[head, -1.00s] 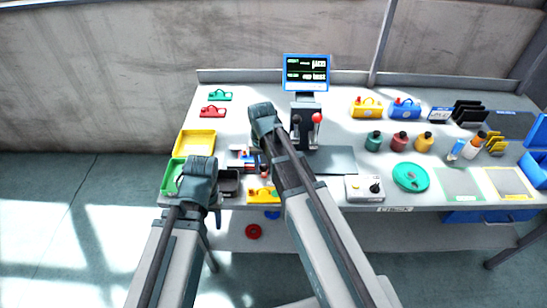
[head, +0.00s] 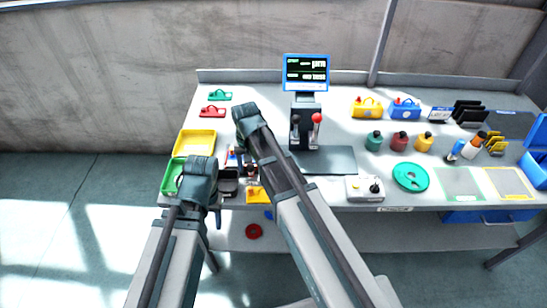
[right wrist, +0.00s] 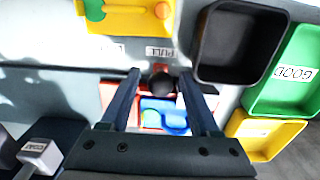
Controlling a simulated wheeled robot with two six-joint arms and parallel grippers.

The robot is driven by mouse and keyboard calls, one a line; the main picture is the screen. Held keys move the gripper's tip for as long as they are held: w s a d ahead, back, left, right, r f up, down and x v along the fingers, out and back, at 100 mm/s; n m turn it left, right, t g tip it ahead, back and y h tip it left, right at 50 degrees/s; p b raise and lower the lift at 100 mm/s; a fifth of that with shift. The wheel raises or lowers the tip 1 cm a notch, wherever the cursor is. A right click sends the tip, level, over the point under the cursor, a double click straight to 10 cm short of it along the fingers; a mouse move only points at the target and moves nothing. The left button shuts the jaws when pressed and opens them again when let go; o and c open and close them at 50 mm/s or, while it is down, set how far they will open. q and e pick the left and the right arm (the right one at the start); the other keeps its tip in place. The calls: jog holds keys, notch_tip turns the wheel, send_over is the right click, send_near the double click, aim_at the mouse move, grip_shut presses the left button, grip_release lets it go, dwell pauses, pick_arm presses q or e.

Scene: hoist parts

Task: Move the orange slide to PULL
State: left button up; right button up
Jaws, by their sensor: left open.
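In the right wrist view, an upside-down PULL label (right wrist: 160,52) lies just beyond a dark round knob (right wrist: 162,83). A little orange-red surface shows around the knob; I cannot tell for sure that it is the orange slide. My right gripper (right wrist: 161,76) is open, its two fingers either side of the knob, with a visible gap to each. A blue part (right wrist: 168,117) on a red base lies between the fingers, nearer the palm. In the head view, my right arm hides part of this area. My left gripper (head: 201,168) is open at the table's left front.
A black bin (right wrist: 238,42), a green GOOD tray (right wrist: 288,75) and a yellow tray (right wrist: 262,135) stand close beside my right gripper. A yellow block (right wrist: 125,14) with an orange part is beyond the label. A lever stand (head: 305,130) is at mid-table.

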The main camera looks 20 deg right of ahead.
dwell(0.3)
notch_tip(320, 180, up, 9)
jog(key=p, duration=0.9)
jog(key=shift+r, duration=0.1)
notch_tip(320, 180, up, 14)
jog(key=p, duration=1.4)
jog(key=shift+f, duration=0.2)
